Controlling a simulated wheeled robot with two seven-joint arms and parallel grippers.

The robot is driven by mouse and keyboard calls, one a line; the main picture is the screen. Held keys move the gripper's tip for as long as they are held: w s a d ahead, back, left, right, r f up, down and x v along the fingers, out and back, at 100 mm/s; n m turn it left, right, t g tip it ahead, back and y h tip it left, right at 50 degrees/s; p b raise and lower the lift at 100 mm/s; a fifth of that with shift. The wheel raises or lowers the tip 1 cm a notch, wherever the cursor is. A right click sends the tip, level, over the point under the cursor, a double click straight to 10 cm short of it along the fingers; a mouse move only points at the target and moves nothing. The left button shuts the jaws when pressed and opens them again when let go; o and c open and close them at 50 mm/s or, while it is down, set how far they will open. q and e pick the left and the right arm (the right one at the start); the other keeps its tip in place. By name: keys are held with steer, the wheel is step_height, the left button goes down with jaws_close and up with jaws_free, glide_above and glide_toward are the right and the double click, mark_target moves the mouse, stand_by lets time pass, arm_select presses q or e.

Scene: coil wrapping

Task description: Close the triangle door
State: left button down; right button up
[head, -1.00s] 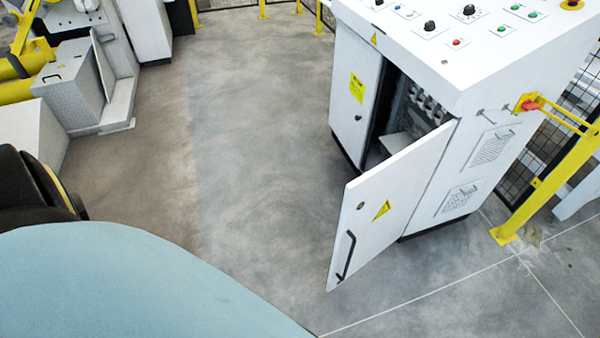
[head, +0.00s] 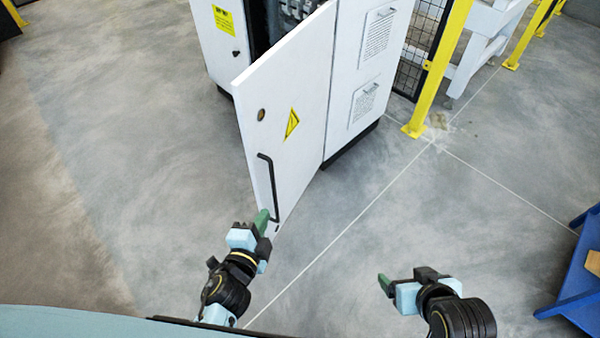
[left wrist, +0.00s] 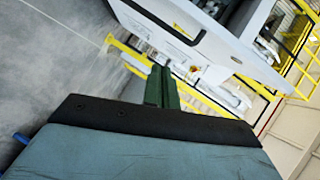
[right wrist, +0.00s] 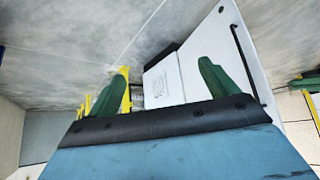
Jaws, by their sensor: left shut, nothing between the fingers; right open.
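The triangle door (head: 292,105) is the white cabinet door with a yellow triangle sticker (head: 291,123) and a black bar handle (head: 270,188). It stands swung open from the cabinet (head: 365,70), and part of the dark interior shows behind it. My left gripper (head: 263,218) is shut and empty, close to the lower end of the handle in the head view; contact cannot be told. In the left wrist view its green fingers (left wrist: 162,88) are together below the door (left wrist: 195,45). My right gripper (head: 405,278) is open and empty, low and right of the door. The right wrist view shows its spread fingers (right wrist: 160,85).
Yellow posts (head: 437,70) and black mesh fencing stand right of the cabinet. A blue stand (head: 575,285) is at the right edge.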

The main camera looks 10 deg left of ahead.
mark_target(256, 158)
arm_select(q)
step_height(256, 158, up, 6)
steer(key=w+m+t+b, duration=0.2)
steer(key=m+t+b, duration=0.1)
steer(key=w, duration=1)
steer(key=shift+d, duration=0.1)
steer(key=shift+w+a, duration=0.3)
steer(key=shift+a, duration=0.65)
steer(key=shift+w+a, duration=0.3)
steer(key=shift+a, duration=0.65)
arm_select(e)
steer(key=shift+w+r+v, duration=0.1)
steer(key=shift+w+v, duration=0.05)
steer(key=shift+v, duration=0.75)
steer(key=shift+w+r+v, duration=0.1)
steer(key=shift+w+v, duration=0.05)
steer(key=shift+v, duration=0.75)
steer(key=shift+w+r+v, duration=0.1)
steer(key=shift+v, duration=0.75)
steer(key=shift+d, duration=0.15)
